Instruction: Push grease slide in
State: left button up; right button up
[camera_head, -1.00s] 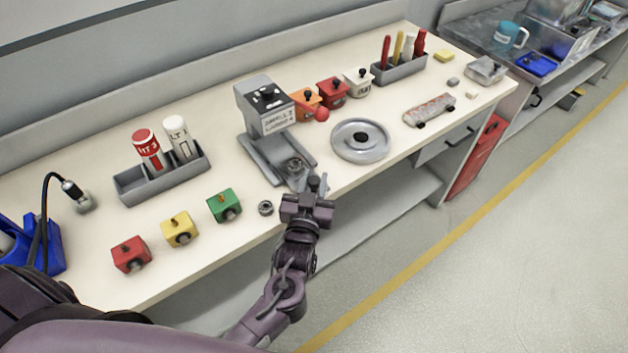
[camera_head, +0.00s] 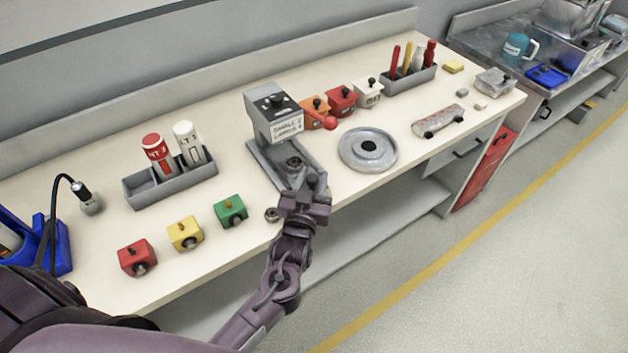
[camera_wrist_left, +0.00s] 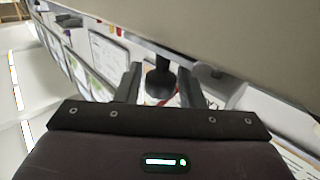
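The grey grease station (camera_head: 274,115) with a printed label and red-balled lever stands on the bench. Its slide (camera_head: 293,176) sticks out at the front, low on the base, carrying a small metal ring part (camera_head: 294,162). My left gripper (camera_head: 313,184) is at the slide's outer end, over the bench's front edge. In the left wrist view, the left gripper's fingers (camera_wrist_left: 160,88) are apart, with a dark knob (camera_wrist_left: 160,76) between them. Whether a finger touches the knob I cannot tell. My right gripper is not in view.
A round grey dish (camera_head: 352,160) is right of the station. A small loose ring (camera_head: 272,214) and a green block (camera_head: 231,211) lie to the left near the front edge. A grey tray with two tubes (camera_head: 135,191) stands behind them.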

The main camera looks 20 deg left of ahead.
pick_arm(q)
jog(key=shift+o, duration=0.9)
jog(key=shift+s+f, duration=0.1)
jog(key=shift+s, duration=0.15)
jog(key=s+b, duration=0.1)
jog(key=s, duration=0.6)
jog(key=shift+d, duration=0.45)
jog(key=shift+s, duration=0.1)
jog(key=shift+c, duration=0.4)
